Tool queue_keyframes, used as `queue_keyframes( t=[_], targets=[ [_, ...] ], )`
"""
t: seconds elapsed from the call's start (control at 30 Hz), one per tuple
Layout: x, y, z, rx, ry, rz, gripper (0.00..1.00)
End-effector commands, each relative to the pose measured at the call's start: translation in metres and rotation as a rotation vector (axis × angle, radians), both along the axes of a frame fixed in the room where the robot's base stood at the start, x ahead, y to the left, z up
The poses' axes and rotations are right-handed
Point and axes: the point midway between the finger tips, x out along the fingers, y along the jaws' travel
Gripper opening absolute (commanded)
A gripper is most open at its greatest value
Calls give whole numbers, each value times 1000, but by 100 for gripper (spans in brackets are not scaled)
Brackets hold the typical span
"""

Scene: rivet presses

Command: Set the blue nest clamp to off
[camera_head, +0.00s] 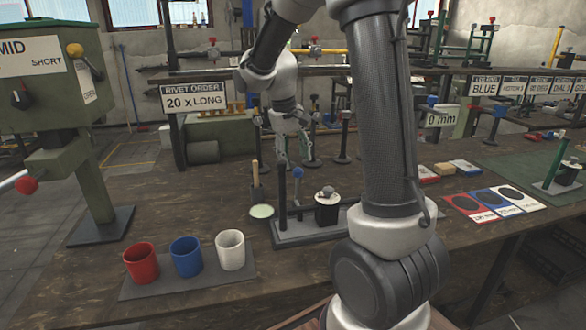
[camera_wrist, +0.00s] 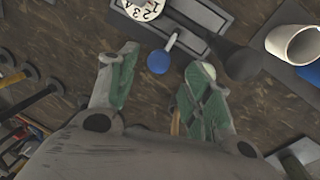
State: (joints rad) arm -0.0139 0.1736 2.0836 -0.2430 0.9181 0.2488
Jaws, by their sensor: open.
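A short lever with a blue ball knob, which looks like the blue nest clamp (camera_head: 298,174), stands on a grey base plate (camera_head: 312,236) on the bench. In the wrist view the blue knob (camera_wrist: 158,62) shows between and just beyond my fingertips, with its lever slanting up to the right. My gripper (camera_head: 296,160) is open, pointing down above the knob, with its green-padded fingers (camera_wrist: 160,72) apart. I see no clear contact with the knob. A white numbered dial (camera_wrist: 143,8) sits beside the lever; its black post (camera_head: 327,208) shows in the head view.
A dark post stands left of the lever, close to my fingers. Red (camera_head: 141,262), blue (camera_head: 187,256) and white (camera_head: 231,249) cups stand on a grey mat at the front left. A green press (camera_head: 60,90) is at far left. A sign (camera_head: 195,97) reads "20 x LONG".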

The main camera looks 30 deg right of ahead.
Motion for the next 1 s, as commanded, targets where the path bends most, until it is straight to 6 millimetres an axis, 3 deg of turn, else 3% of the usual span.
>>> queue_keyframes(
  t=[0.1,0.3,0.63,0.9,1.0],
  targets=[
    [-1,-4,-22,-1,3,-1,50],
    [-1,-9,-44,0,1,0,50],
    [-1,-10,-49,0,-1,0,50],
    [-1,-10,-48,0,0,0,1],
    [-1,-10,-48,0,0,0,0]
  ],
)
